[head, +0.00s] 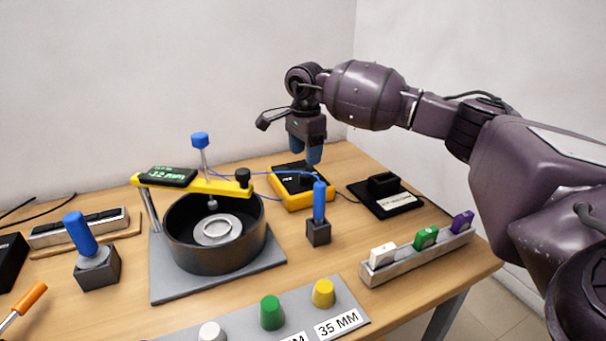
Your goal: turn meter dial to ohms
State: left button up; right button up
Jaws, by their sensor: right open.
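A yellow-edged meter (312,200) with a dark face lies on the table, behind and right of the round black pot. A blue cable runs from it. Its dial is hidden or too small to make out. My right gripper (306,154) is open, with blue fingertips pointing down, above the meter's far part. Nothing shows between its fingers. I cannot tell whether the fingertips touch the meter. My left gripper is not in view.
A black pot (185,238) with a yellow bridge and display (168,176) stands left of the meter. A blue-handled probe (319,205) stands in front of it. A black block on a pad (384,202) and a rack of coloured tags (380,274) are at right.

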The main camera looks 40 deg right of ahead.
aim_at(305, 174)
notch_tip(305, 174, down, 5)
jog(key=shift+r, duration=0.2)
jog(key=shift+f+b, duration=0.3)
jog(key=shift+f, duration=0.5)
jog(key=shift+c, duration=0.4)
jog(key=c, duration=0.8)
jog(key=shift+c, duration=0.2)
